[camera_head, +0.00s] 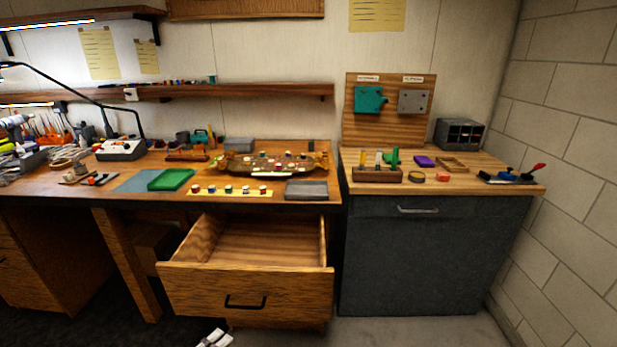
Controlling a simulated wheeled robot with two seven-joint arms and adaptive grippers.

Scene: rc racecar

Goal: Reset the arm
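A small pale grey part of what looks like my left gripper (216,339) shows at the bottom edge, below the open drawer. Only its tip is in frame, so I cannot tell whether it is open or shut. It is apart from the drawer and the bench, and nothing is seen held in it. My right gripper is out of view.
The wooden drawer (203,292) is pulled out, and its visible inside is empty.

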